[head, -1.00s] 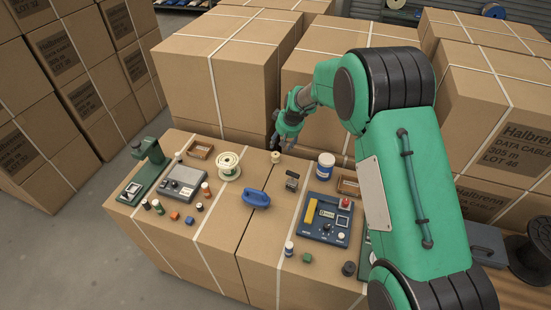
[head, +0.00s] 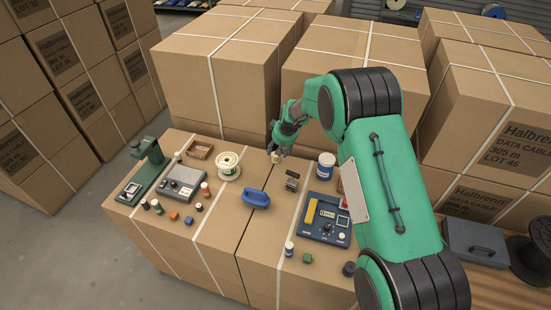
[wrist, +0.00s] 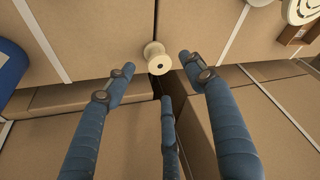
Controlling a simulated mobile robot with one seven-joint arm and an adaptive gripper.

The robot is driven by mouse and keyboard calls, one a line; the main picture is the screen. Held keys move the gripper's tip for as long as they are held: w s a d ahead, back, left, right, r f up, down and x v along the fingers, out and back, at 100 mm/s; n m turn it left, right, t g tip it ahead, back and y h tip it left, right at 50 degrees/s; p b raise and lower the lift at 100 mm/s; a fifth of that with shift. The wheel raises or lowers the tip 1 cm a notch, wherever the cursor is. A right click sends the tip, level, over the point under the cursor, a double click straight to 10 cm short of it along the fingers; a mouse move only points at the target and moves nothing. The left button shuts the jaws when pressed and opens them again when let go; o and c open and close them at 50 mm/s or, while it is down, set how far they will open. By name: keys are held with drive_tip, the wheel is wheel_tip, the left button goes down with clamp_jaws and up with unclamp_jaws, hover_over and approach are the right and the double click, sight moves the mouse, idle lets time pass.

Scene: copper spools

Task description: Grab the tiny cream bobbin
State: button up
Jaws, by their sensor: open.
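The tiny cream bobbin (wrist: 157,59) stands on a cardboard box top in the wrist view, near the box's back edge. In the head view my gripper (head: 278,153) is above and around the bobbin (head: 276,158), which is partly hidden by the fingers.
A larger cream spool (head: 229,166) stands to the left. Tall cardboard boxes (head: 215,75) rise behind. A dark gap between boxes shows in the wrist view.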

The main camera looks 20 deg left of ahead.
sight(276, 157)
drive_tip(key=shift+f, duration=0.15)
drive_tip(key=shift+b+x, duration=0.45)
drive_tip(key=shift+x, duration=2.05)
drive_tip(key=c, duration=1.1)
